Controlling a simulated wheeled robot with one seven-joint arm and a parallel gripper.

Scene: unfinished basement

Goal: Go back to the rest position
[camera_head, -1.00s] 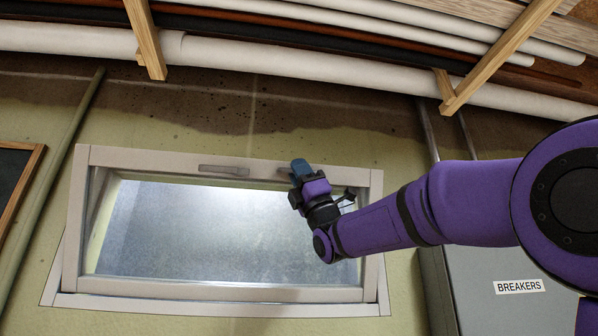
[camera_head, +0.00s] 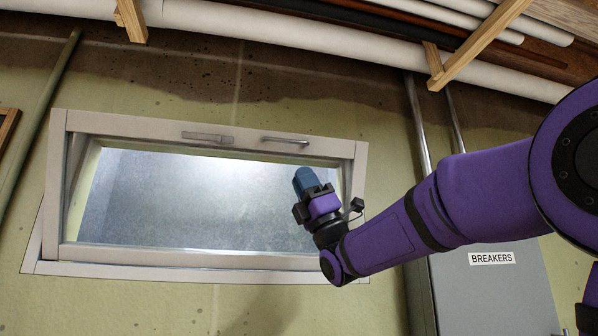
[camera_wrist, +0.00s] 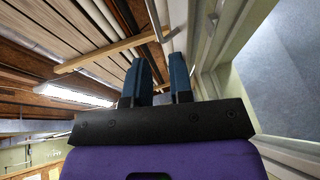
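My gripper (camera_head: 305,180) is in front of the right part of the window pane in the head view, just below the window's thin handle (camera_head: 285,140). In the wrist view (camera_wrist: 160,80) its two blue fingers stand apart with a clear gap between them and nothing in it. The window (camera_head: 190,195) has a pale frame with a second, flatter fitting (camera_head: 208,137) left of the handle. The sash appears tilted in its frame. My gripper is apart from the handle, as far as I can see.
A grey breaker box (camera_head: 490,295) stands on the right, behind my arm. Pipes (camera_head: 330,45) and wooden braces (camera_head: 478,45) run along the ceiling above. A lit lamp (camera_wrist: 72,95) shows in the wrist view.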

